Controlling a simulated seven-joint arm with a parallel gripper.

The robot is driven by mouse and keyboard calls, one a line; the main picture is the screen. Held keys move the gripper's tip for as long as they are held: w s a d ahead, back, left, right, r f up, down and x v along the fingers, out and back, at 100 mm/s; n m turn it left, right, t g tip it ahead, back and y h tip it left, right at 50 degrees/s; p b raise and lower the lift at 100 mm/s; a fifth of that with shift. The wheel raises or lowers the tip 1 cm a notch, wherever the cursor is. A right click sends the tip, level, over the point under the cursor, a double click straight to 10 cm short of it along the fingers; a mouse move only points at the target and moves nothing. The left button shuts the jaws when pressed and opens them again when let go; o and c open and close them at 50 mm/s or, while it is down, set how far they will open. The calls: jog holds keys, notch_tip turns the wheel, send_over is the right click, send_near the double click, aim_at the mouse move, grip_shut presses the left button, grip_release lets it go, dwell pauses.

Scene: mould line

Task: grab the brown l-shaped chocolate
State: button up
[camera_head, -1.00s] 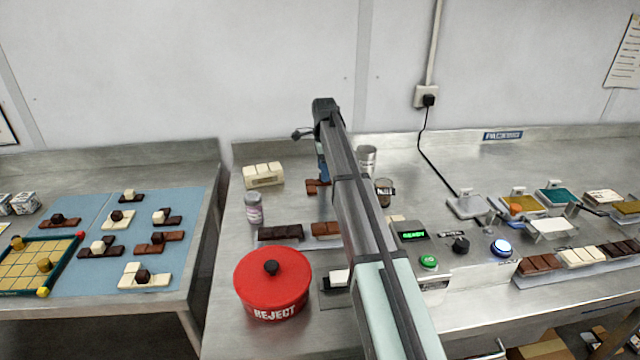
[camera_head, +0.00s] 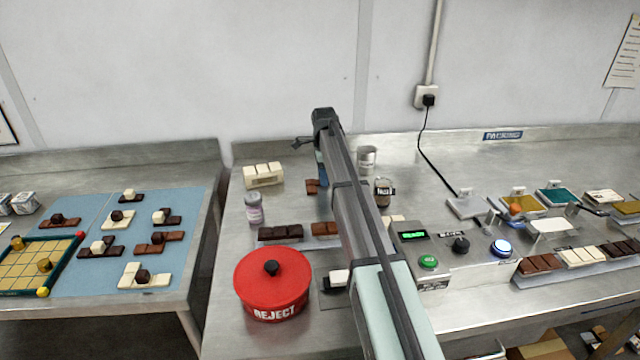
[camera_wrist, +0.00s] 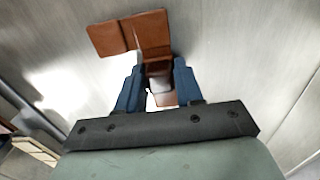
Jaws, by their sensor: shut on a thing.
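The brown L-shaped chocolate (camera_wrist: 150,32) lies at the far end of my gripper in the wrist view, with part of it between the two blue fingers. My gripper (camera_wrist: 160,76) is shut on it. More brown shows between and below the fingers; I cannot tell how it joins. In the head view a bit of the brown chocolate (camera_head: 312,186) shows just left of my arm, near the back of the middle bench. My arm hides most of the gripper there; only a little blue of a finger (camera_head: 320,168) shows.
A white block (camera_head: 263,174) and a small jar (camera_head: 253,208) stand left of my gripper. A metal can (camera_head: 367,160) and a dark-labelled jar (camera_head: 384,192) stand right. A red reject pot (camera_head: 270,290) and dark chocolate bar (camera_head: 280,233) are nearer. A control box (camera_head: 425,250) stands right.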

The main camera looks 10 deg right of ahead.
grip_shut()
